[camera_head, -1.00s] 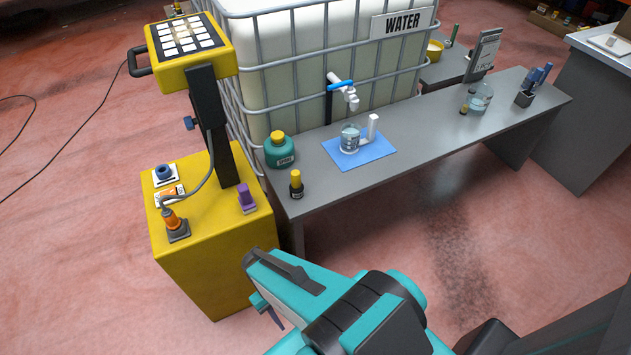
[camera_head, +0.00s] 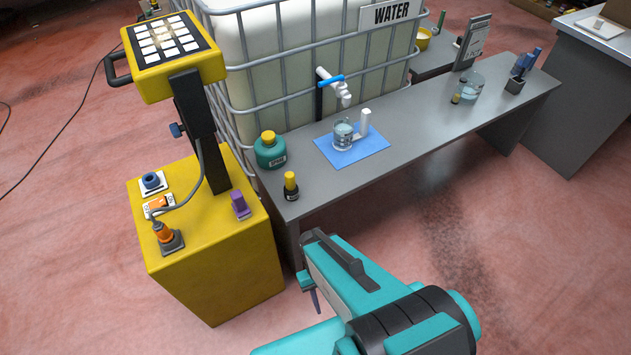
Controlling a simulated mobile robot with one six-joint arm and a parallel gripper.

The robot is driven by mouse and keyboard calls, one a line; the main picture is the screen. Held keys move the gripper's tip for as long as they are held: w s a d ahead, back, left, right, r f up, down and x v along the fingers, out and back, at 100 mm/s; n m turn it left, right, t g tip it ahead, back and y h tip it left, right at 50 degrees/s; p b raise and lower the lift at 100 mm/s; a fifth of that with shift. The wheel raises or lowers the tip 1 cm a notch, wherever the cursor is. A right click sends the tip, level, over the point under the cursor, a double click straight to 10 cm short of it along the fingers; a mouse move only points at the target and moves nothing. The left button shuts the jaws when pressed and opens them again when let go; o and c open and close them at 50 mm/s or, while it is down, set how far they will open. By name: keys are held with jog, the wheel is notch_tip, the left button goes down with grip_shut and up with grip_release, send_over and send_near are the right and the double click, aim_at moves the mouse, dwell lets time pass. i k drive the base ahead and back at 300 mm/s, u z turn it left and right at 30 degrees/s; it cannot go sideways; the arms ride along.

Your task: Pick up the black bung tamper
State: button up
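I cannot make out for certain a black bung tamper in this view. A small dark bottle with a yellow top (camera_head: 291,186) stands upright at the near left end of the grey bench (camera_head: 430,125). An orange-topped piece with a dark base (camera_head: 167,238) stands on the yellow cabinet (camera_head: 215,265). My teal arm fills the lower middle, in front of the bench. A dark pointed tip (camera_head: 314,300) shows below it and may be part of my gripper. The rest of the gripper is hidden behind the arm, so its opening cannot be seen.
A green jar (camera_head: 269,152) and a blue mat (camera_head: 352,150) with a glass beaker (camera_head: 343,134) are on the bench. The caged water tank (camera_head: 290,75) stands behind. A purple piece (camera_head: 240,204) is on the cabinet. Red floor (camera_head: 500,240) lies open at right.

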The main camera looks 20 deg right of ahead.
aim_at(291, 189)
jog(key=u, duration=0.4)
jog(key=k, duration=0.15)
jog(key=z, duration=1.75)
jog(key=k, duration=0.9)
jog(key=u, duration=0.6)
jog(key=k, duration=0.5)
jog(key=u, duration=0.5)
jog(key=i, duration=1.6)
jog(key=z, duration=0.3)
